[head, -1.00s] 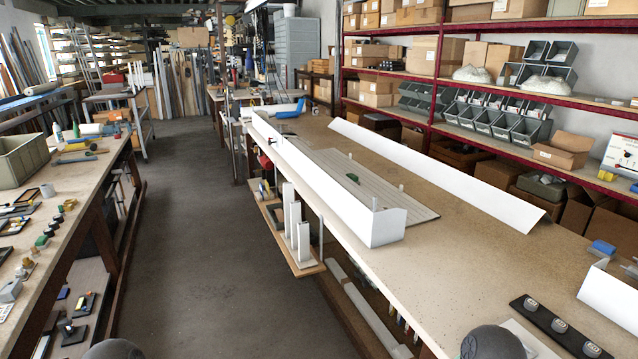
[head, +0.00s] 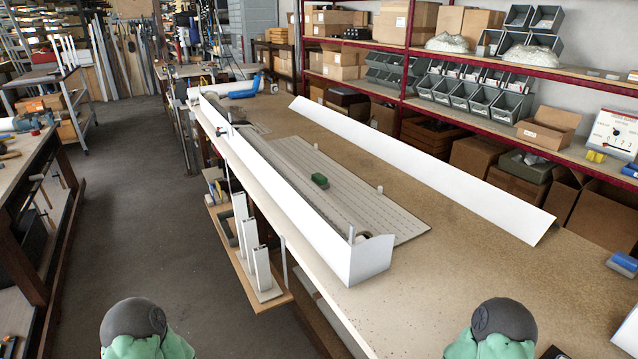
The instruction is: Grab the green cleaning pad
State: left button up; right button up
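The green cleaning pad (head: 320,181) is a small dark-green block. It lies on a grey slatted panel (head: 392,212) on the long workbench, near the panel's left side. The long white profile (head: 310,226) runs along the bench's front edge, between the aisle and the pad. The pad's top shows clear of the profile's edge. Neither of my grippers is in view; only two rounded dark and green parts of my own body show at the bottom edge.
A second white profile (head: 430,168) lies along the bench's far side. Short upright pegs stand by the panel. White upright pieces (head: 262,268) stand on a low wooden shelf (head: 236,262) in front. Bare bench top (head: 450,285) lies to the right. The aisle floor (head: 130,215) is clear.

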aim_at(319, 179)
jog(key=i+j+u, duration=0.1)
jog(key=i+j, duration=0.2)
jog(key=j, duration=0.15)
jog(key=i+j+u, duration=0.1)
jog(key=i+j, duration=0.25)
jog(key=j, duration=0.1)
